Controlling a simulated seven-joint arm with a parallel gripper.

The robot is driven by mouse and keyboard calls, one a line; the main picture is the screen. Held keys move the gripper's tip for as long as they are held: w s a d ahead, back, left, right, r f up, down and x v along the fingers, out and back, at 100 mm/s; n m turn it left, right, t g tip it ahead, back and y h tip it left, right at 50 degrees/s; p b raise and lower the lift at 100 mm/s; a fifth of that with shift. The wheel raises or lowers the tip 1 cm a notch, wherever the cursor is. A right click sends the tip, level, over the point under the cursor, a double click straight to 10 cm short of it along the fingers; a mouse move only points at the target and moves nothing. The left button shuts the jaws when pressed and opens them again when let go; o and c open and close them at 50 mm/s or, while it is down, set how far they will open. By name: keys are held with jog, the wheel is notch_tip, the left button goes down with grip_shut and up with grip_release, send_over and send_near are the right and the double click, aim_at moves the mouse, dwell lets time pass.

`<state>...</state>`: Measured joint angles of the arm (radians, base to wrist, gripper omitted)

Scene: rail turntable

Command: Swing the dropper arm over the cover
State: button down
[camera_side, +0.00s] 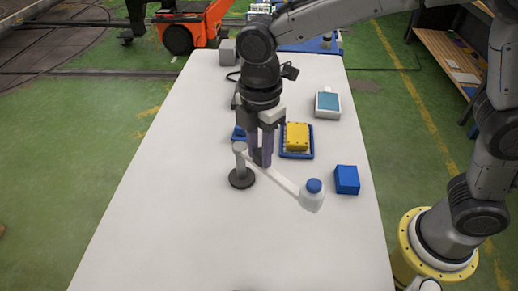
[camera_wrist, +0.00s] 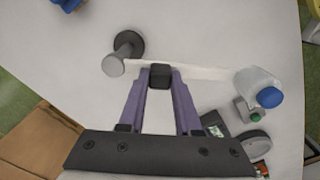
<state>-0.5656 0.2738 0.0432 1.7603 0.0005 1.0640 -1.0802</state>
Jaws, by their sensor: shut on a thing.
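The dropper arm is a white rod (camera_side: 281,182) that runs from a grey post on a round dark base (camera_side: 241,178) to a white bottle with a blue cap (camera_side: 312,196). In the wrist view the post (camera_wrist: 115,62) is at left and the bottle (camera_wrist: 258,88) at right. My gripper (camera_side: 261,159) is shut on a black block (camera_wrist: 160,76) on the rod, near the post. A yellow cover-like piece (camera_side: 296,136) sits in a blue tray (camera_side: 296,156), behind the rod and apart from the bottle.
A blue block (camera_side: 346,180) stands right of the bottle. A pale box with a teal top (camera_side: 327,104) is farther back. A blue item (camera_side: 238,133) is partly hidden behind the post. The white table (camera_side: 160,215) is clear at left and front.

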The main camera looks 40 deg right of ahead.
jog(key=w+d+n, duration=0.6)
jog(key=n, duration=1.1)
jog(key=shift+w+n, duration=0.25)
jog(key=shift+n, duration=0.05)
jog(key=shift+r, duration=0.1)
dwell(0.4)
jog(key=c, duration=0.6)
grip_release()
notch_tip(320, 180, up, 14)
